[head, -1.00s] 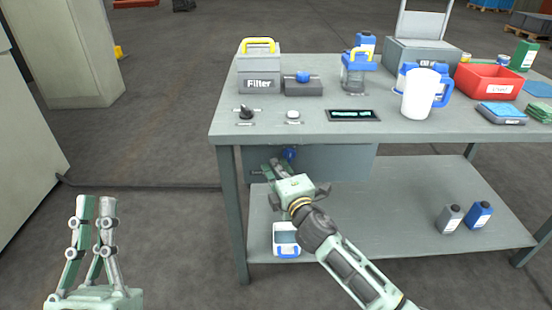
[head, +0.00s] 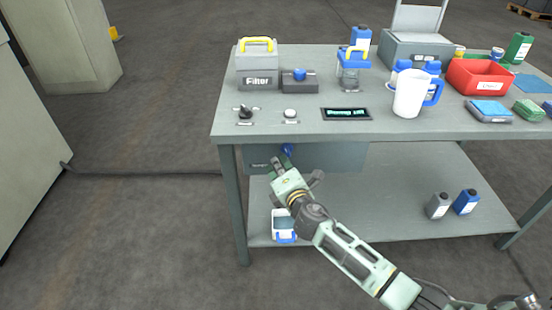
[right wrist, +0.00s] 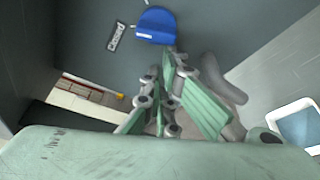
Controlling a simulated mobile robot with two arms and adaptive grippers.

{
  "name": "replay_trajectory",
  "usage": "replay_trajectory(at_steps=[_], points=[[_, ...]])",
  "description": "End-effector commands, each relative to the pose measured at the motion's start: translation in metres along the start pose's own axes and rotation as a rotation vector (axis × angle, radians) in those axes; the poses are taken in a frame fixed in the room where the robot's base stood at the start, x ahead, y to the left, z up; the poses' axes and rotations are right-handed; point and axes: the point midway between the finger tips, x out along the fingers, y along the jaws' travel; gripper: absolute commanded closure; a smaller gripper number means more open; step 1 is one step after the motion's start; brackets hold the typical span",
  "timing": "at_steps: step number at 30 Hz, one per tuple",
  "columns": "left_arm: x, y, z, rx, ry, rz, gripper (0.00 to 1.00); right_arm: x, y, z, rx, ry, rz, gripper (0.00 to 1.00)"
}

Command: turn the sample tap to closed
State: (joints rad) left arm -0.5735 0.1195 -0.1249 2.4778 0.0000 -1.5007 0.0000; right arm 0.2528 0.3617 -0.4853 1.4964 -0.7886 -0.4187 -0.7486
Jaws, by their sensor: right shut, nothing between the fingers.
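The sample tap shows as a blue knob (head: 287,150) on the grey panel under the tabletop, partly hidden in the head view. In the right wrist view its blue handle (right wrist: 155,25) is at the top, next to a small label plate (right wrist: 116,37). My right gripper (head: 278,161) is shut and empty. Its fingertips (right wrist: 170,60) point at the panel just below the blue handle; I cannot tell if they touch it. My left gripper is not in view.
A white container with blue trim (head: 284,225) stands on the lower shelf below my right gripper. Two bottles (head: 452,204) stand further right there. The tabletop (head: 330,135) carries a filter box (head: 258,80), a display (head: 346,114), a white jug (head: 409,95) and a red bin (head: 482,77).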

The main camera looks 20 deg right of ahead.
Motion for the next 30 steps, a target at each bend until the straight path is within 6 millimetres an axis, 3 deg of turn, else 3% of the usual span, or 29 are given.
replay_trajectory(at_steps=[1, 2, 12, 21, 30], points=[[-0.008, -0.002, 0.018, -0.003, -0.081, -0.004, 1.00, 0.000, 0.003, 0.002, -0.020, 0.000, -0.007, 1.00], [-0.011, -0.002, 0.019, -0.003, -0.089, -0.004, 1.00, 0.000, 0.002, 0.002, -0.032, 0.000, -0.011, 1.00], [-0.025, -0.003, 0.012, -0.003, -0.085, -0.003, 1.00, -0.001, -0.003, 0.002, -0.133, 0.000, -0.047, 1.00], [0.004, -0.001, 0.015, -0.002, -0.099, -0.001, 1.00, -0.001, -0.006, 0.002, -0.174, 0.000, -0.061, 1.00], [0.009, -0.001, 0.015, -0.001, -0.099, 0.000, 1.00, -0.001, -0.007, 0.002, -0.179, 0.000, -0.062, 1.00]])
